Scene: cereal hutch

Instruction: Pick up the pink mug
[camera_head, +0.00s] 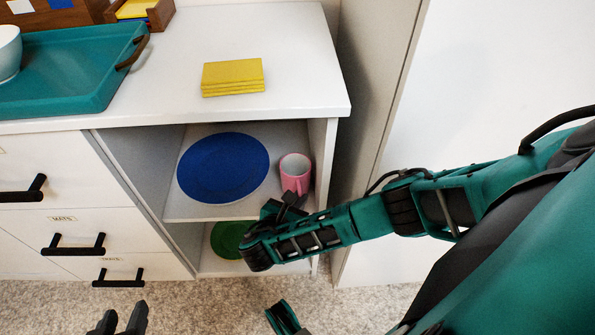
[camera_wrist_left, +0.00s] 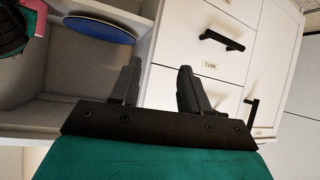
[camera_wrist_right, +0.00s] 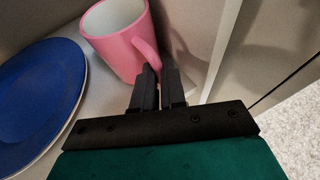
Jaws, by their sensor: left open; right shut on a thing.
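The pink mug (camera_head: 295,172) stands upright on the upper shelf of the open hutch, at its right side. In the right wrist view the mug (camera_wrist_right: 117,42) has a white inside, and its handle points toward my right gripper (camera_wrist_right: 160,75). That gripper's fingers are closed on the handle. In the head view my right gripper (camera_head: 288,200) reaches in just in front of the mug and partly hides its lower part. My left gripper (camera_head: 125,318) is open and empty, low in front of the drawers. In the left wrist view its fingers (camera_wrist_left: 158,78) are apart.
A blue plate (camera_head: 222,167) lies left of the mug on the same shelf. A green plate (camera_head: 229,238) is on the shelf below. The hutch's right wall is close to the mug. Yellow coasters (camera_head: 233,78) and a teal tray (camera_head: 75,70) sit on the countertop.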

